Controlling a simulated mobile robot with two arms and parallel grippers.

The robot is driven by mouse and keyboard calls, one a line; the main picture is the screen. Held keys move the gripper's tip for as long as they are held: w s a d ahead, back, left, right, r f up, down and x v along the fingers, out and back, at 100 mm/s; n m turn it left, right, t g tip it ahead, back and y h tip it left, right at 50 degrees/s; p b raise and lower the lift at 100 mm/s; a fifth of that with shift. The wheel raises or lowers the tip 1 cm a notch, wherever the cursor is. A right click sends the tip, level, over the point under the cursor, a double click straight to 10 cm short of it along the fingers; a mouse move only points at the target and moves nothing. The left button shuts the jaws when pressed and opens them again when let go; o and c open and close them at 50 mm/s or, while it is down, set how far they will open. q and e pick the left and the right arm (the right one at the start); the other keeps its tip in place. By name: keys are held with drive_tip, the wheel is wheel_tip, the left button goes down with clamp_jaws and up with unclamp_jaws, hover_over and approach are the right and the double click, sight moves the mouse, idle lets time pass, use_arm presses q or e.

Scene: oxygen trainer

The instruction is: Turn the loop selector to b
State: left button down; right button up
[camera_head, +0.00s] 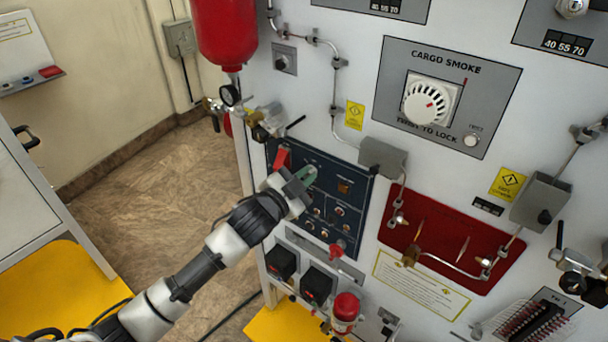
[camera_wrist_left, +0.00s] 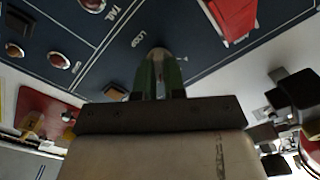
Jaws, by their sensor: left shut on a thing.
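The dark blue panel (camera_head: 346,217) is on the left part of the trainer's white face. In the left wrist view the word LOOP shows on this panel (camera_wrist_left: 205,62), and a small grey knob (camera_wrist_left: 159,53), the loop selector, sits beside that word. My left gripper (camera_head: 305,176) reaches the upper left of the panel. In the left wrist view its green fingers (camera_wrist_left: 159,76) are shut on the loop selector. The fingers hide most of the knob, and I cannot read its pointer or the position marks. My right gripper is not in view.
A red guard (camera_head: 282,159) stands out from the panel just left of my left gripper. A grey box (camera_head: 382,158) with pipes is to the right. A red bottle (camera_head: 223,33) and valve fittings are above left. Black switches (camera_head: 281,262) are below. The floor at left is clear.

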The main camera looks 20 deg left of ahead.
use_arm(q)
drive_tip(key=shift+m, duration=0.6)
drive_tip(key=c, duration=1.2)
unclamp_jaws()
drive_tip(key=shift+s+a+f, duration=0.1)
drive_tip(key=shift+s+f, duration=0.05)
drive_tip(key=shift+s, duration=0.3)
drive_tip(key=b+v, duration=0.3)
drive_tip(key=v, duration=0.7)
